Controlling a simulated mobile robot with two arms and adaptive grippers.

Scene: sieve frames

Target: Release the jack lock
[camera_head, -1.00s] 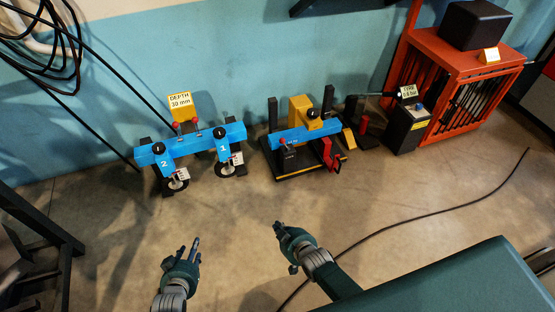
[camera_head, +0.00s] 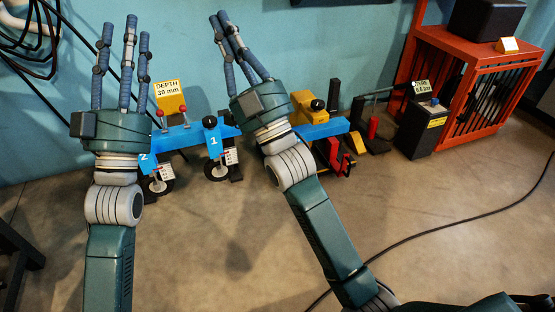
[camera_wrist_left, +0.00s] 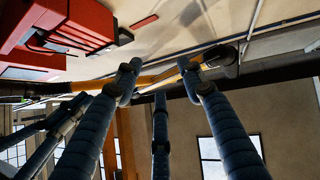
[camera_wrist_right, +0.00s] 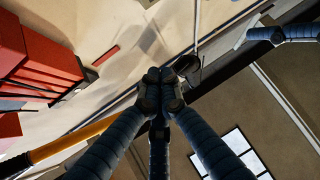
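My left gripper (camera_head: 127,27) is raised at the left in the head view, its three fingers pointing up and spread, with nothing between them. My right gripper (camera_head: 221,18) is raised at the middle; its fingertips meet in the right wrist view (camera_wrist_right: 160,82), empty. Behind it stands a blue-beamed unit (camera_head: 333,127) with a yellow block, a black knob (camera_head: 318,104) and a red part at its right front. A small red-and-black piece (camera_head: 373,128) with a dark bar stands to its right. I cannot tell which part is the jack lock. Neither gripper touches these units.
A blue two-wheeled frame (camera_head: 188,137) numbered 1 and 2 stands by the wall, partly hidden, with a yellow "DEPTH 30 mm" sign (camera_head: 170,97). A black box (camera_head: 421,131) with a TYRE label and an orange cage (camera_head: 494,100) stand at right. A cable (camera_head: 455,221) crosses the otherwise open floor.

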